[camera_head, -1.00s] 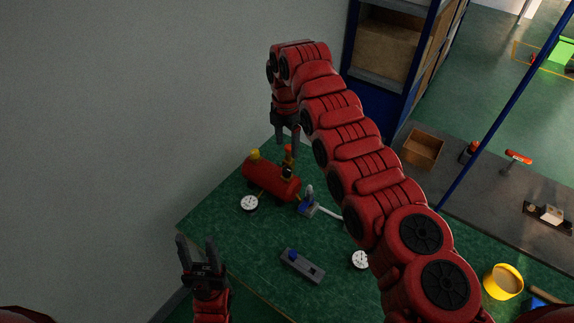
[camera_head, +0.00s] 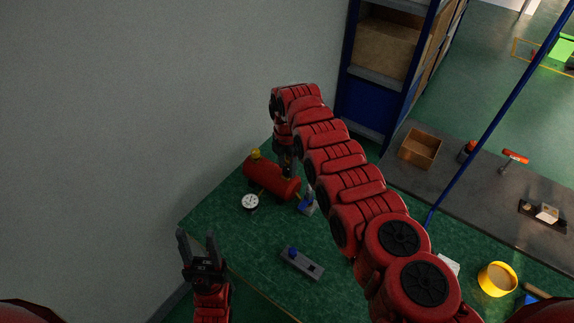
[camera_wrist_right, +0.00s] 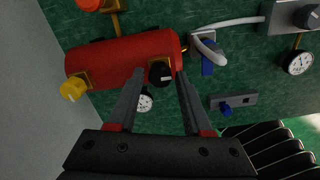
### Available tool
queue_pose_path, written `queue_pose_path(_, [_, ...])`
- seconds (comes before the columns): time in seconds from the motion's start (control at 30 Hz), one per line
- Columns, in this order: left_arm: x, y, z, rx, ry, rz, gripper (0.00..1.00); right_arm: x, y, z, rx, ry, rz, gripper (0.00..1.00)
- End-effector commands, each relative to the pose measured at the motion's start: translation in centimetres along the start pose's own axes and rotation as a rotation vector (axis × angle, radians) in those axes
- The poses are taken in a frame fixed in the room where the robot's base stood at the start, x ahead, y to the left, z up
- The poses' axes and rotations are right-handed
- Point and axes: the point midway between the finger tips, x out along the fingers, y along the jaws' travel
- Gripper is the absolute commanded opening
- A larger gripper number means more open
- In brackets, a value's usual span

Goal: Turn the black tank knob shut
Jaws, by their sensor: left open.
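The red tank (camera_head: 268,180) lies on the green bench near the wall and also shows in the right wrist view (camera_wrist_right: 115,57). The black tank knob (camera_wrist_right: 160,72) sits at one end of the tank, with a pale mark on its face. My right gripper (camera_wrist_right: 160,73) is open, with one finger on each side of the knob in that view; I cannot tell whether they touch it. In the head view my right gripper (camera_head: 286,163) is above that tank end and partly hides the knob. My left gripper (camera_head: 197,236) is open and empty off the bench's left edge.
A yellow knob (camera_wrist_right: 73,89) and an orange-red knob (camera_wrist_right: 88,4) are near the tank. A white gauge (camera_head: 250,202), a blue-handled valve (camera_wrist_right: 207,60) and a grey switch box (camera_head: 301,263) are close by. The wall (camera_head: 130,130) stands close behind the tank.

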Motion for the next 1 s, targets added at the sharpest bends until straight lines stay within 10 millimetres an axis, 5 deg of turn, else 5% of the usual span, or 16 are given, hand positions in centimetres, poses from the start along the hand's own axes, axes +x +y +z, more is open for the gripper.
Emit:
queue_pose_path(0.27, [0.0,0.0,0.0,0.0,0.0,0.0,0.5,0.0,0.0,0.0,0.0,0.0,0.0,0.0])
queue_pose_path(0.67, [-0.4,0.0,0.1,0.0,0.0,0.0,0.5,0.1,0.0,0.0,0.039,0.0,0.0,0.0])
queue_pose_path(1.0, [-2.2,0.1,0.4,0.0,0.0,0.0,0.5,0.3,0.1,0.0,0.26,-0.001,0.003,0.0])
